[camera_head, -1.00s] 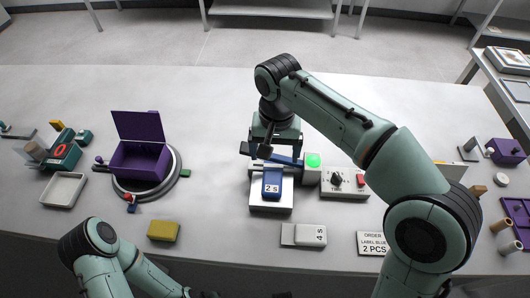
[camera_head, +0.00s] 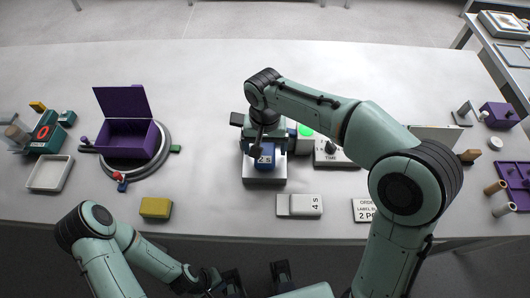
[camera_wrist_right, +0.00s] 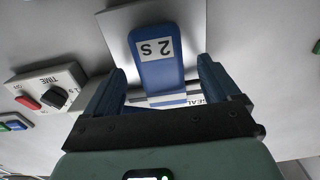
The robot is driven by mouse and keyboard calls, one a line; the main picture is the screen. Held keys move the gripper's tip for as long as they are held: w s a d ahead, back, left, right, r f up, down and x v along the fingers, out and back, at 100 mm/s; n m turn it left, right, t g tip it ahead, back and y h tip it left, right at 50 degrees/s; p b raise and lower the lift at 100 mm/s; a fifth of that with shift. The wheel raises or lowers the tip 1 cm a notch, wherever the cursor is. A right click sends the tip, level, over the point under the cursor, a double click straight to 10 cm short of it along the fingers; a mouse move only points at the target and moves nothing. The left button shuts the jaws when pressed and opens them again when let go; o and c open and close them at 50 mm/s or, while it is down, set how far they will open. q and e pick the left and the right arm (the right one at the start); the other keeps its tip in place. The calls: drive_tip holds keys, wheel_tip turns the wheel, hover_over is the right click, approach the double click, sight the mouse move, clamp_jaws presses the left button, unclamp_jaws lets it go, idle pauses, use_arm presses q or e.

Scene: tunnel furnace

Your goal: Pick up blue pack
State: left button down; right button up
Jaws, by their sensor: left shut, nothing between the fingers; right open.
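The blue pack (camera_head: 264,159), labelled "2 S", lies on a white sealer base (camera_head: 264,182). It also shows in the right wrist view (camera_wrist_right: 158,70), label upside down. My right gripper (camera_head: 262,140) is open above the pack. In the wrist view its two fingers (camera_wrist_right: 162,66) stand on either side of the pack's near end. I cannot tell whether they touch it. My left gripper (camera_head: 218,283) is shut and empty at the bottom edge, off the table's front and far from the pack; it is partly hidden.
A green-lit box (camera_head: 305,132) and a TIME switch box (camera_head: 327,154) stand right of the sealer. A grey pack marked "4 S" (camera_head: 299,205) and an order card (camera_head: 367,210) lie in front. A yellow block (camera_head: 155,208) and an open purple box (camera_head: 130,138) are left.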

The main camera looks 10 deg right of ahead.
drive_tip(key=shift+f, duration=0.8)
drive_tip(key=c, duration=1.3)
drive_tip(key=shift+o, duration=0.2)
drive_tip(key=shift+r, duration=0.15)
